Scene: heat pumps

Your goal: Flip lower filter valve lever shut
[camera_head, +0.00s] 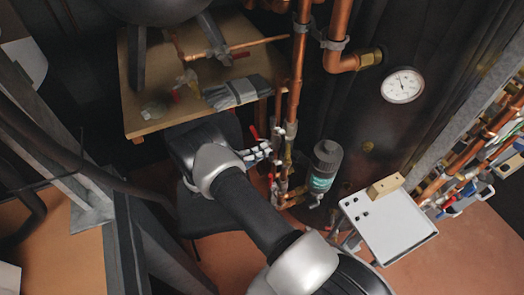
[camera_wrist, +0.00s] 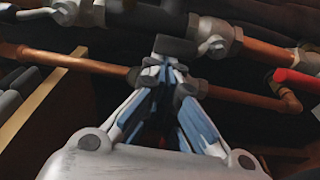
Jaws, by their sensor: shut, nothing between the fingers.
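My gripper (camera_head: 262,152) is in the middle of the head view, beside the upright copper pipes and valves. In the wrist view its fingers (camera_wrist: 172,68) are together and empty, with the tips in front of or against a dark fitting; contact cannot be told. A red lever (camera_head: 255,132) shows just above the gripper in the head view. A red handle (camera_wrist: 298,80) is at the right edge of the wrist view, apart from the fingers. The grey filter canister (camera_head: 323,168) with a teal label stands right of the pipes. Which red handle is the lower valve lever is unclear.
A white box (camera_head: 390,228) with a wooden block (camera_head: 385,187) on top is at the right. A wooden board (camera_head: 150,95) with a folded grey item lies at upper left. A copper pipe (camera_wrist: 90,64) crosses the wrist view. A gauge (camera_head: 402,85) sits on the dark tank.

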